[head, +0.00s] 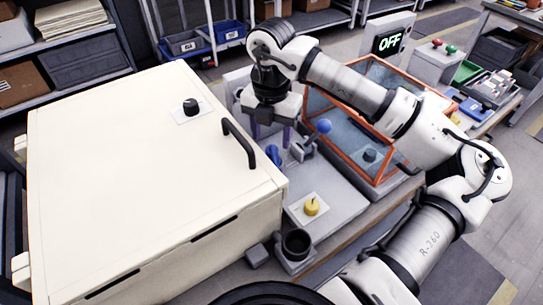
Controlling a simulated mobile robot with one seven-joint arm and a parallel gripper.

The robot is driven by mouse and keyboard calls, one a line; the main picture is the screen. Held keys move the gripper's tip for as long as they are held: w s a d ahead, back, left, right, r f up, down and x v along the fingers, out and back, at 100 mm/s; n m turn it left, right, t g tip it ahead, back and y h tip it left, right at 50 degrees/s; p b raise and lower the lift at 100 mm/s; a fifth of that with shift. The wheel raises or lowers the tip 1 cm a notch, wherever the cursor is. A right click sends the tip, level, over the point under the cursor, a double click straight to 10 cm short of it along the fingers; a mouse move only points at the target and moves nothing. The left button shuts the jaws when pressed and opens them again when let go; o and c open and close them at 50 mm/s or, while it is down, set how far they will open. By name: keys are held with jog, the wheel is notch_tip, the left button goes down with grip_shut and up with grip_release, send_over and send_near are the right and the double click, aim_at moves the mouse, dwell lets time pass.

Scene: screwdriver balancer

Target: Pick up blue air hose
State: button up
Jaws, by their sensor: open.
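My gripper (270,134) points down over the grey bench, just right of the large cream cabinet. Its two fingers are apart, with nothing visible between them. A small blue curved piece (272,154), which looks like the blue air hose, shows just below the fingers. It lies close to the cabinet's right edge and appears partly hidden by the cabinet. I cannot tell whether the fingers touch it; a gap seems to show between them. A blue ball knob (324,126) on a grey lever stands to its right.
The cream cabinet (110,160) with a black handle (238,143) fills the left. An orange-framed clear box (350,125) stands right of my gripper. A yellow knob (311,206) and a black cup (296,243) sit nearer.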

aim_at(272, 149)
jog(key=shift+w+f+p, duration=0.15)
jog(key=shift+f+p, duration=0.4)
jog(key=shift+f, duration=0.9)
jog(key=shift+w+f+p, duration=0.1)
jog(key=shift+f+p, duration=0.4)
jog(key=shift+f, duration=0.95)
jog(key=shift+c, duration=0.4)
jog(key=c, duration=1)
notch_tip(272, 149, up, 10)
jog(key=shift+r+b, duration=0.1)
jog(key=shift+b, duration=1.1)
